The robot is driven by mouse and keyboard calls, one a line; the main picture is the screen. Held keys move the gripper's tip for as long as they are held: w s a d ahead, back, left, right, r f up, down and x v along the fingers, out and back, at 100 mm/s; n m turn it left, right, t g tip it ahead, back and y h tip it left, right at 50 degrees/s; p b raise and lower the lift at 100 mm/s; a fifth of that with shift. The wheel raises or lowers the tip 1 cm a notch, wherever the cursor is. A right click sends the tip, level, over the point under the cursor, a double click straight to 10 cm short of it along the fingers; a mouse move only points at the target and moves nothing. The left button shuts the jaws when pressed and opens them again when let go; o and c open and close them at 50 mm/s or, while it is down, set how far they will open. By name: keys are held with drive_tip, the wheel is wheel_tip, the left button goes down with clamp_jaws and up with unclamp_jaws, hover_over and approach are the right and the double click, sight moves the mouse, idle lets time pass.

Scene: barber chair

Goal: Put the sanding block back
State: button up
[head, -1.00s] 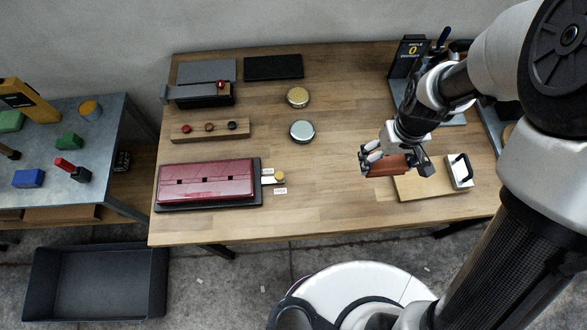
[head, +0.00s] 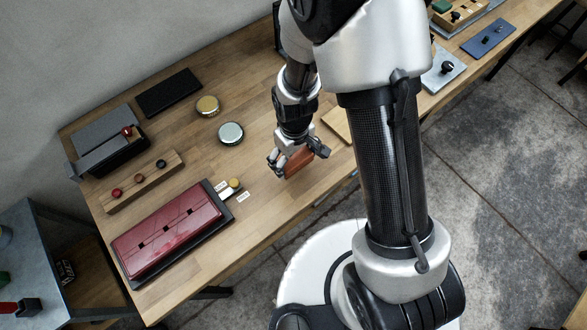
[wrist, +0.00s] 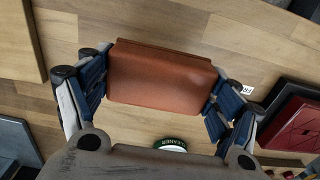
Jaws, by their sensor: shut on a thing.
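The sanding block, a reddish-brown block (head: 299,163), is between the fingers of my gripper (head: 297,158) in the head view. My gripper is shut on it. In the wrist view the block (wrist: 160,78) fills the space between the two blue-padded fingers (wrist: 158,95), with a finger at each end. The block appears to be above the wooden table (head: 260,190), in front of the round tins; the exact height cannot be told.
A light wooden board (head: 338,124) lies right of the gripper, partly hidden by my arm. A green-lidded tin (head: 231,133) and a yellow tin (head: 207,106) stand behind left. A red case (head: 168,232) lies on a dark base at front left.

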sight(294, 168)
drive_tip(key=shift+f+b, duration=0.65)
drive_tip(key=shift+f, duration=2.45)
drive_tip(key=shift+f, duration=0.25)
drive_tip(key=o, duration=1.1)
drive_tip(key=shift+r, duration=0.1)
